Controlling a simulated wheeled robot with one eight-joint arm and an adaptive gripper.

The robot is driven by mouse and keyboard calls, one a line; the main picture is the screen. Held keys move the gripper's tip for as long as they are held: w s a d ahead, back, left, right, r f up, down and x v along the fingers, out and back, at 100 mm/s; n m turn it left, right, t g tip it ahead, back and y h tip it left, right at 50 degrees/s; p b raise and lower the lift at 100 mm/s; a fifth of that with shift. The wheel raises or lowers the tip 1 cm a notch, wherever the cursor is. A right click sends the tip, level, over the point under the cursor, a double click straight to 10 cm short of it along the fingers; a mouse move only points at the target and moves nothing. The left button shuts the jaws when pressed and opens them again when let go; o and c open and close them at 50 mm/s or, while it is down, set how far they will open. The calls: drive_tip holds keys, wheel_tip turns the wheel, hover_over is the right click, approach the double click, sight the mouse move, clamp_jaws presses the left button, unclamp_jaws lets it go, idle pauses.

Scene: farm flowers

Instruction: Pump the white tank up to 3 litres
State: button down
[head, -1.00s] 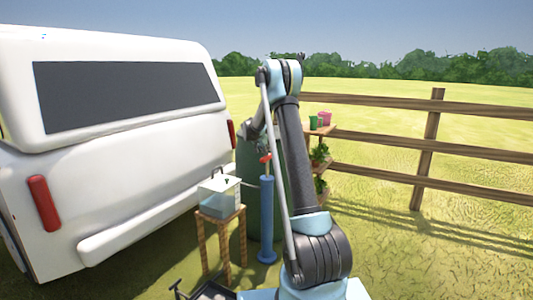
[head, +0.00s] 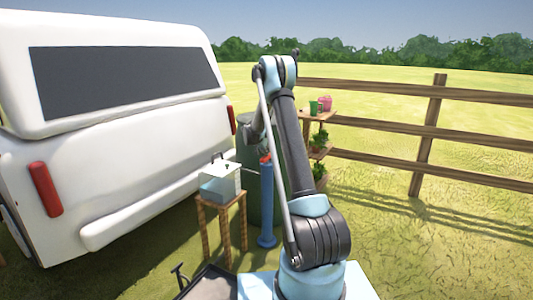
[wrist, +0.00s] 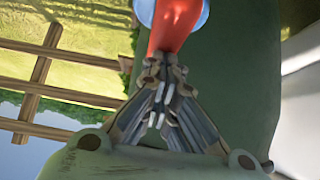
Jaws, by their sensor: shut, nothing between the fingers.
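The white tank (head: 220,185) is boxy with a handle on top and bluish water in its lower part; I cannot read its level. It stands on a small wooden stool (head: 222,201). To its right is an upright blue pump (head: 267,212) with a red handle (head: 266,158), which sits close above the pump's top. In the wrist view, my gripper (wrist: 167,82) is shut and empty, its fingertips at the red handle (wrist: 173,28); I cannot tell whether they touch. Part of the blue pump (wrist: 145,10) shows beyond the handle. In the head view, my arm hides the fingertips.
A dark green barrel (head: 247,135) stands behind the pump. A white vehicle (head: 120,165) fills the left. A plant stand with pots (head: 319,107) is behind my arm, by a wooden fence (head: 430,130). Grass at the right is open.

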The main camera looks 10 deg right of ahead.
drive_tip(key=shift+r, duration=0.4)
wheel_tip(320, 180, up, 3)
drive_tip(key=v, duration=1)
idle(0.8)
wheel_tip(320, 180, up, 10)
drive_tip(key=shift+s+f, duration=0.15)
drive_tip(key=shift+f, duration=0.05)
drive_tip(key=shift+d, duration=0.2)
